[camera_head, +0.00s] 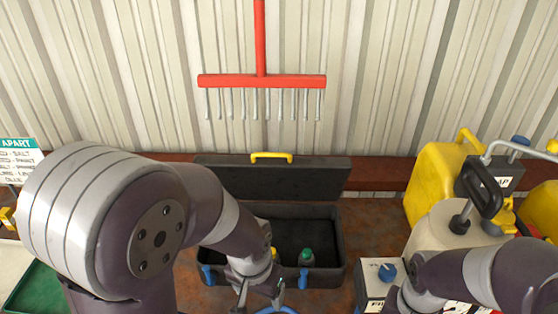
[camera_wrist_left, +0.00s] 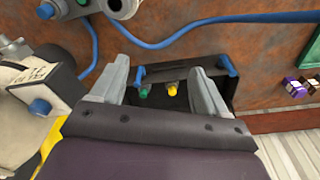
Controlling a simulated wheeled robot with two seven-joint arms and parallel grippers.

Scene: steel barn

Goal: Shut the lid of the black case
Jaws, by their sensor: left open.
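The black case (camera_head: 340,245) stands on the rusty bench top against the wall. Its lid (camera_head: 270,180) is open, tilted up at the back, with a yellow handle (camera_head: 270,156) on its top edge. A green-capped bottle (camera_head: 306,257) and a yellow item, partly hidden by my arm, are inside. My left gripper (camera_head: 259,298) is open and empty at the case's front edge. In the left wrist view the case (camera_wrist_left: 190,73) appears beyond its spread fingers (camera_wrist_left: 160,66). My right forearm is at the lower right; its gripper is out of view.
A box with a blue knob (camera_head: 378,272) stands close right of the case. Yellow jugs (camera_head: 433,185) and a cream container (camera_head: 450,232) stand farther right. A red rake (camera_head: 262,81) hangs above the case. A blue hose (camera_wrist_left: 190,36) crosses the bench.

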